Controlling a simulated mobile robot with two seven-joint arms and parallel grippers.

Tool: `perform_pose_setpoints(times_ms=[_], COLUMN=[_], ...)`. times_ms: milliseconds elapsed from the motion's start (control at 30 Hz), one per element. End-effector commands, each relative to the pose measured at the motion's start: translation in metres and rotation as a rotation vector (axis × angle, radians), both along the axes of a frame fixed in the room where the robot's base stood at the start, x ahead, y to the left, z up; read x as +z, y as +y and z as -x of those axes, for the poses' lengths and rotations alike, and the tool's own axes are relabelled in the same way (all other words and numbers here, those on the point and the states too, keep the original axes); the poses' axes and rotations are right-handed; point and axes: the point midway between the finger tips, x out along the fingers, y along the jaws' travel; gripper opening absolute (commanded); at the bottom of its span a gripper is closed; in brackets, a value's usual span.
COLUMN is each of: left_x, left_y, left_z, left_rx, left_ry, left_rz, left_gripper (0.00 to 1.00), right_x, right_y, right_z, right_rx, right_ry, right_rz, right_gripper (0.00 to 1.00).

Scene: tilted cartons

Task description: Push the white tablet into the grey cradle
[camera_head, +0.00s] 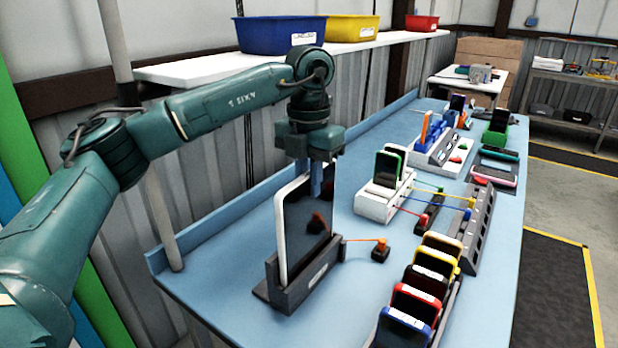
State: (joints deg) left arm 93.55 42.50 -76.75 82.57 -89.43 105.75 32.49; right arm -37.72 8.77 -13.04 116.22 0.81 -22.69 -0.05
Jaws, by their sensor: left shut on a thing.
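The white tablet (292,234) stands upright, with a white edge and a dark glossy screen facing right. Its lower edge is at the grey cradle (300,290), between the cradle's walls; the walls hide how deep it sits. My left gripper (322,180) points down from above and is shut on the tablet's upper part. The tablet partly hides the fingers. My right gripper is not in view.
An orange plug on a dark block (380,250) stands just right of the cradle, with an orange cord. A white dock (385,200) and a row of coloured devices (418,300) stand further right. The blue table (230,275) is clear left of the cradle.

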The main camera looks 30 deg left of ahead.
Motion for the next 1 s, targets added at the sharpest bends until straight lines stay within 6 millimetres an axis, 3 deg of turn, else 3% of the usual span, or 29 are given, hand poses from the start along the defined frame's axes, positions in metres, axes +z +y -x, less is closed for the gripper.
perform_pose_setpoints(times_ms=[367, 400, 600, 700, 867, 1000], left_x=[-0.0024, -0.0024, -0.002, -0.0018, -0.0029, -0.0025], left_y=[0.0002, 0.0002, 0.0001, 0.0001, 0.0003, 0.0001], left_z=[0.0003, 0.0003, 0.0002, 0.0002, 0.0004, 0.0003], left_rx=[0.0, 0.0, 0.0, 0.0, 0.0, 0.0], left_ry=[0.003, 0.003, 0.002, 0.002, 0.004, 0.003], left_rz=[0.0, 0.0, 0.0, 0.0, -0.002, -0.001], left_gripper=[0.0, 0.15, 0.32, 0.39, 0.4, 0.51], right_x=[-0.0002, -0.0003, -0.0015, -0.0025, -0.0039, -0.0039], right_y=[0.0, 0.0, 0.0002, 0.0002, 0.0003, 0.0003], right_z=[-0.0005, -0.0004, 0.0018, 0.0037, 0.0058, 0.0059], right_rx=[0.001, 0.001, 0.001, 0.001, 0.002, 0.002], right_ry=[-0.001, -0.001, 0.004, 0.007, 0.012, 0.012], right_rz=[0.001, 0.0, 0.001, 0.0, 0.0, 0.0], right_gripper=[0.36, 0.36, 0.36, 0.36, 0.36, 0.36])
